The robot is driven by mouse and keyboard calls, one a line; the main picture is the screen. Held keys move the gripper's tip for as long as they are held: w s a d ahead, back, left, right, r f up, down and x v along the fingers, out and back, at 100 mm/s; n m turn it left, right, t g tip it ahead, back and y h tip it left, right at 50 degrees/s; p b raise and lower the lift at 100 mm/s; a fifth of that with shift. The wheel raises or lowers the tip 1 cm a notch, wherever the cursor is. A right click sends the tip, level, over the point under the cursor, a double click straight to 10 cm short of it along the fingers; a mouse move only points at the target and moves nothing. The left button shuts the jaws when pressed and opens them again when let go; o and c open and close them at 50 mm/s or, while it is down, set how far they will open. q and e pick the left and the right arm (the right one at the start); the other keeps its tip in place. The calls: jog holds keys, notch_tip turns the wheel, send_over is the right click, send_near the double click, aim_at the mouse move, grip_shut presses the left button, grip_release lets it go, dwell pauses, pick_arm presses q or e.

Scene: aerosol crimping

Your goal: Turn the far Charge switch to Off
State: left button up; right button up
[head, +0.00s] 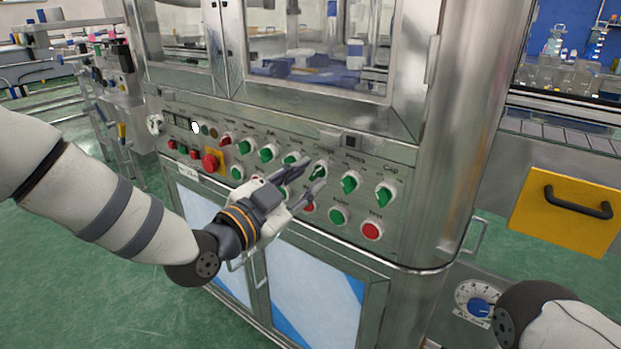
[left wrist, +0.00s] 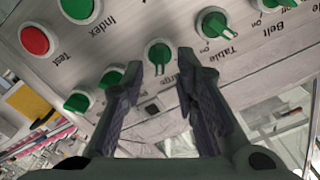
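The control panel (head: 270,150) on the steel cabinet carries a row of green rotary switches. The switch by my left gripper (head: 307,178) is a green knob in a white ring (head: 318,170). The left wrist view shows this green switch (left wrist: 158,54) between the spread fingertips of my left gripper (left wrist: 160,68). Its label is partly hidden by a finger, so I cannot confirm that it reads Charge. The fingers are open and empty; whether they touch the knob or stop short of it I cannot tell. My right gripper is out of view.
More green switches sit on both sides, including one labelled Table (left wrist: 212,22). Below are a green button (head: 338,215), a red button (head: 372,230) and a red emergency stop (head: 212,162). A blue dial (head: 478,306) is near my right arm. A yellow drawer (head: 565,215) is at right.

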pick_arm(q)
jog(key=shift+x, duration=1)
grip_shut()
